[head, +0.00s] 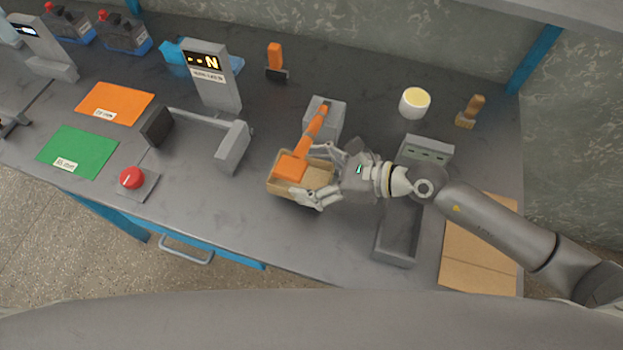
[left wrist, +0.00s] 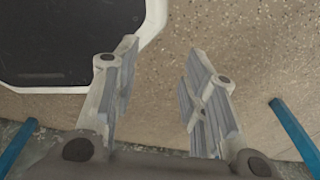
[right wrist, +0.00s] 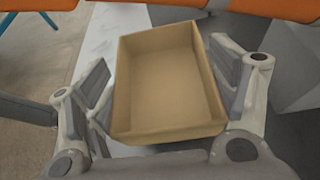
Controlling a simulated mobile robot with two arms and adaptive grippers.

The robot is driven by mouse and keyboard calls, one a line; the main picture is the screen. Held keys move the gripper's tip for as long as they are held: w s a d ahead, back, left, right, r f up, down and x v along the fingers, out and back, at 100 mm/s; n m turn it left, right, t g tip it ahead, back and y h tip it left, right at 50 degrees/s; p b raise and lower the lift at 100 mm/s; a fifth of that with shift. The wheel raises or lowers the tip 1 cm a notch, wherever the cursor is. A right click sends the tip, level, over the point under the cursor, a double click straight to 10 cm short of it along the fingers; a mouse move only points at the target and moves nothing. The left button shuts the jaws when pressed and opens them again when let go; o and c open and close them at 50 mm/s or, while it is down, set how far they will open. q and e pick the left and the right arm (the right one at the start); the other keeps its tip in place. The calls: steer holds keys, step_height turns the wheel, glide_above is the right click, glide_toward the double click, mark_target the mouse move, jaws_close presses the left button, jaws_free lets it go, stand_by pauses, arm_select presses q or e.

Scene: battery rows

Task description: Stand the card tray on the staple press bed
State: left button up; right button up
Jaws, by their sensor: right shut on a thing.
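The card tray (head: 317,177) is a shallow tan open box; it fills the middle of the right wrist view (right wrist: 170,80) and looks empty. My right gripper (head: 312,177) is shut on it, one finger at each side. The staple press has a grey block (head: 328,113) and an orange lever (head: 312,132) whose wide end lies over the tray in the head view. The press bed is hidden beneath tray and lever, so I cannot tell whether the tray touches it. My left gripper (left wrist: 160,95) is open and empty above the floor, outside the head view.
A grey bin (head: 397,240) and brown cardboard (head: 478,245) lie right of the tray. A white cup (head: 415,102) stands behind. A display post (head: 210,80) with a grey frame, a red button (head: 132,178), and green (head: 77,150) and orange (head: 114,103) mats are left.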

mark_target(309, 182)
steer(key=shift+w+f, duration=0.1)
steer(key=shift+w, duration=0.1)
step_height(309, 182, down, 2)
steer(key=shift+f, duration=0.65)
arm_select(q)
steer(key=shift+s+f, duration=0.35)
steer(key=shift+s, duration=0.5)
arm_select(e)
steer(key=shift+f+b, duration=0.25)
steer(key=shift+b, duration=0.2)
steer(key=o, duration=1)
steer(key=shift+r, duration=0.1)
arm_select(q)
steer(key=shift+w+f, duration=0.1)
steer(key=shift+w, duration=0.05)
steer(key=shift+w, duration=0.1)
arm_select(e)
steer(key=shift+r, duration=0.1)
